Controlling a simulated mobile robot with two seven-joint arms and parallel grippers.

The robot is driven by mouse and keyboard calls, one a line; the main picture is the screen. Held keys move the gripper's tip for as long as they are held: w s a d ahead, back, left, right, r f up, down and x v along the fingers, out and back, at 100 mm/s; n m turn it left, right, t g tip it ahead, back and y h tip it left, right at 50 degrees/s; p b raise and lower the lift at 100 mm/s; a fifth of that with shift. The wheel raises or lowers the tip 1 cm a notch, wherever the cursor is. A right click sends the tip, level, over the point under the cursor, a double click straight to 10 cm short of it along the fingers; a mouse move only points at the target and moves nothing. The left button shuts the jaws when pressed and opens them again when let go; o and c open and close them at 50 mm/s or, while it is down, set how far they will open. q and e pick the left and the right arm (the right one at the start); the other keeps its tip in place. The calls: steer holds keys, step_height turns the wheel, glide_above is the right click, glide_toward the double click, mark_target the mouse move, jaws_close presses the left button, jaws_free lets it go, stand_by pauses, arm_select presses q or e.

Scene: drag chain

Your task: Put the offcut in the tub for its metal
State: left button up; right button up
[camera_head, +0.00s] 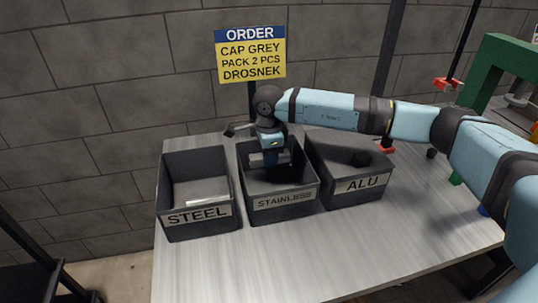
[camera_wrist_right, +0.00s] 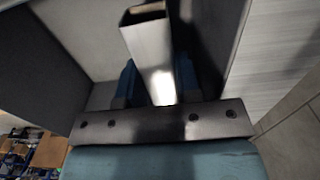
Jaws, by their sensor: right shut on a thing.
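The offcut is a bright, hollow rectangular metal tube (camera_wrist_right: 147,42) seen in the right wrist view. My right gripper (camera_wrist_right: 158,85) is shut on it, with a blue finger on each side. In the head view my right gripper (camera_head: 270,160) points down inside the mouth of the middle tub, labelled STAINLESS (camera_head: 285,211). Grey tub walls surround the tube in the wrist view. The tub labelled STEEL (camera_head: 198,228) stands to the left and the tub labelled ALU (camera_head: 364,196) to the right. My left gripper is not in view.
An order sign (camera_head: 251,55) reading "CAP GREY, PACK 2 PCS, DROSNEK" stands behind the tubs. A green frame (camera_head: 497,62) stands at the right. The front of the grey table (camera_head: 300,265) is clear. My right arm passes over the ALU tub.

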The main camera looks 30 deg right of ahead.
steer(key=shift+f+b, duration=0.3)
steer(key=shift+f, duration=0.3)
steer(key=o, duration=1)
steer(key=shift+r, duration=0.1)
step_height(320, 180, up, 13)
steer(key=shift+r+p, duration=0.1)
steer(key=shift+p, duration=0.8)
steer(key=shift+s, duration=0.1)
